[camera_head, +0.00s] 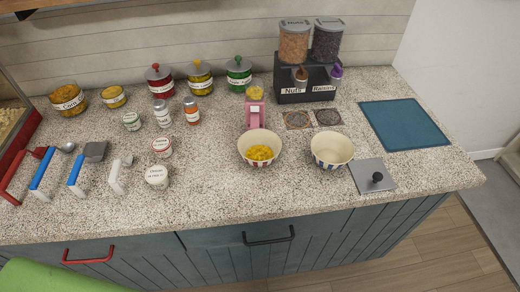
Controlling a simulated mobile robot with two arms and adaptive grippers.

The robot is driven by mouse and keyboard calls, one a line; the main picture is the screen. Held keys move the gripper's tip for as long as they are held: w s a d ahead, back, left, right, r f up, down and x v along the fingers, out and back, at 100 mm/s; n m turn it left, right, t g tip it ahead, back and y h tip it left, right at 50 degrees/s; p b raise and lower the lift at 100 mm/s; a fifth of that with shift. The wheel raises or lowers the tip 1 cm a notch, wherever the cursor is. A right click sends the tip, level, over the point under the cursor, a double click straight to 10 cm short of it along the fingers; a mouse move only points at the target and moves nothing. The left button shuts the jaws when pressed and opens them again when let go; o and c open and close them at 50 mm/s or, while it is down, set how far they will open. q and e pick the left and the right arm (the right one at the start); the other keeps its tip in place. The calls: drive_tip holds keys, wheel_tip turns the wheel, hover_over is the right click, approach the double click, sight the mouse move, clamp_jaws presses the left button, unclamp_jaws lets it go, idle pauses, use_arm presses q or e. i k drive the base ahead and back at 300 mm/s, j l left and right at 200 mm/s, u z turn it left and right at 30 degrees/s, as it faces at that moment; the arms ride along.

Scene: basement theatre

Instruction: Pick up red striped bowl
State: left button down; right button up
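A cream bowl with red stripes (259,138) stands upright on the speckled counter, near the middle of the picture. Yellow food (260,153) lies in its bottom. A second cream bowl with blue stripes (334,141) stands to its right, apart from it, and looks empty. A pink dispenser (254,114) with a yellow top stands right behind the red striped bowl. Neither of my grippers shows in the head view.
The counter (210,205) is clear in front of the bowls. A grey plate with a black knob (372,175) lies at right. White-lidded jars (157,176) and several scoops (74,175) are at left. A double dispenser (307,75) stands behind, with a blue mat (404,124) at right.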

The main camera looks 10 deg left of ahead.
sight(259, 148)
drive_tip(key=l+u, duration=0.3)
drive_tip(key=l, duration=0.15)
drive_tip(key=k+l+u, duration=0.15)
drive_tip(key=l+u, duration=0.15)
drive_tip(key=k+l+u, duration=0.15)
drive_tip(key=l+u, duration=0.15)
drive_tip(key=l, duration=0.15)
drive_tip(key=k+l+u, duration=0.3)
drive_tip(key=i+l, duration=0.1)
